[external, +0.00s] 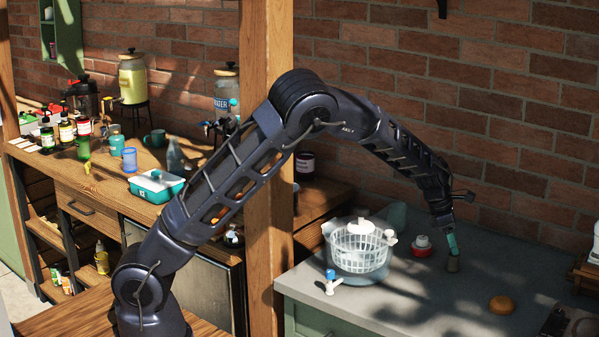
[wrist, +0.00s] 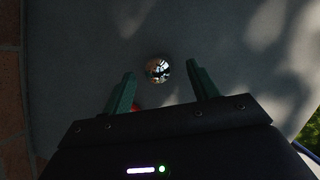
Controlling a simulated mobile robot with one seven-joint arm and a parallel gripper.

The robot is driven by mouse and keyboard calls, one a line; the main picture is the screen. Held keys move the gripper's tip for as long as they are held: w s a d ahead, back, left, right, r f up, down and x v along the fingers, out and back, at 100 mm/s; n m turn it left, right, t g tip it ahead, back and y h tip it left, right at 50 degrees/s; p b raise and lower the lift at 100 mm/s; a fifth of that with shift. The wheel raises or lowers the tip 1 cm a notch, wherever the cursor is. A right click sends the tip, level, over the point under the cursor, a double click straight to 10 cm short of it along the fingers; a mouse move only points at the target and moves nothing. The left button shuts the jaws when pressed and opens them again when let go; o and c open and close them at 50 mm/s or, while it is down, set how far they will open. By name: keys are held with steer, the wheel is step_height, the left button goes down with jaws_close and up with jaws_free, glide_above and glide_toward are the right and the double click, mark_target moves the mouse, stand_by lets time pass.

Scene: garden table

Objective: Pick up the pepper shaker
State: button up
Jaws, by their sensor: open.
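The pepper shaker appears to be the small brownish upright object (external: 453,264) on the grey counter, directly below my gripper (external: 452,243) in the external view. In the wrist view, a shiny round metal top (wrist: 158,70) shows between and just beyond the two green fingertips. My gripper is open, with a finger on either side of that top in the picture. It points down and holds nothing. The exact gap in height between the fingertips and the shaker is hard to tell.
A red and white object (external: 421,246) stands close left of the shaker. A white basket spinner (external: 360,248) is farther left, with a blue and white item (external: 331,282) before it. An orange-brown round object (external: 501,305) lies to the right. The brick wall (external: 500,130) is behind.

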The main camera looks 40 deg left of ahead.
steer(key=shift+x, duration=2.9)
steer(key=shift+a, duration=0.15)
steer(key=c, duration=1.1)
